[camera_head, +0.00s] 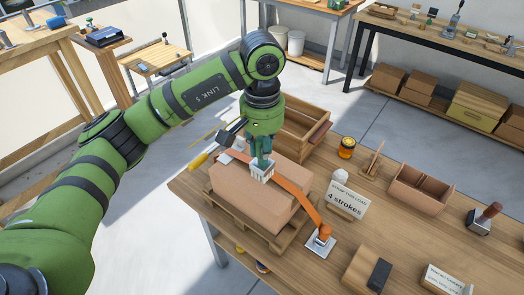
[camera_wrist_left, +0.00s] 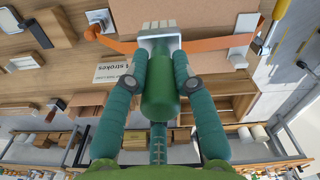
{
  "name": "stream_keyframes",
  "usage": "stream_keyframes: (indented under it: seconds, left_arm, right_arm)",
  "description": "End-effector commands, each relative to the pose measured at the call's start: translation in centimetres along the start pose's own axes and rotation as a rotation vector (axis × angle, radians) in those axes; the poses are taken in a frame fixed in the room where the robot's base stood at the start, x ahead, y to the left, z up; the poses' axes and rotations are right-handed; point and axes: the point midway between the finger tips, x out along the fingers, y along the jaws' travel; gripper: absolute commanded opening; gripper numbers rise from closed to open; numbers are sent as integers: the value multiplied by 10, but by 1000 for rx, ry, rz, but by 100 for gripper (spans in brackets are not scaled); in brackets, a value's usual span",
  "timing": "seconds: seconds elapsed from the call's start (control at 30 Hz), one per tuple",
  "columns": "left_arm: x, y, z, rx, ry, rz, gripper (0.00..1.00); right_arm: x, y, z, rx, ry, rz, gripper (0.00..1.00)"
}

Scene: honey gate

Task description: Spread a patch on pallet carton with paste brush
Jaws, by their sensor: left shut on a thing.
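The brown pallet carton (camera_head: 232,187) lies on a wooden pallet (camera_head: 238,222) on the workbench. An orange strap (camera_head: 293,190) crosses its top and runs to the right. My left gripper (camera_head: 262,158) is above the carton top, pointing down, and shut on the paste brush. The brush's white head (camera_head: 261,174) is at the carton top; I cannot tell whether it touches. In the left wrist view the brush has a green handle (camera_wrist_left: 160,95) between the fingers and pale bristles (camera_wrist_left: 159,26). No spread patch is clearly visible. My right gripper is not in view.
A "4 strokes" sign (camera_head: 346,199) stands right of the carton.

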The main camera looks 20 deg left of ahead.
Motion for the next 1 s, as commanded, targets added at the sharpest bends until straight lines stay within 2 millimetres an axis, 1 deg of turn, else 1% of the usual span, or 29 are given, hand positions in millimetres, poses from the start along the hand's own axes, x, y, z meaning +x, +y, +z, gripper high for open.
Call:
stream_keyframes:
  seconds: [0.03, 0.2, 0.27, 0.4, 0.6, 0.8, 1.0]
  left_arm:
    - [17, 0, 0, -1, -3, -2, 0]
    - [50, 0, 0, -1, -2, -1, 0]
    - [43, -12, -5, -8, 1, -1, 0]
    - [41, -38, -15, -7, 0, -1, 0]
    - [39, -64, -25, -4, -3, 0, 0]
    - [38, -75, -30, 0, -3, 0, 0]
    - [38, -77, -30, 1, -3, 0, 0]
  right_arm:
    - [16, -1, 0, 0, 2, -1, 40]
    - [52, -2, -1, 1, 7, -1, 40]
    - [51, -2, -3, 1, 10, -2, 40]
    - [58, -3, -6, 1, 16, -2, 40]
    - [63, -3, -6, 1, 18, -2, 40]
    - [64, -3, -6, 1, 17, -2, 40]
    - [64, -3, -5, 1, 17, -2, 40]
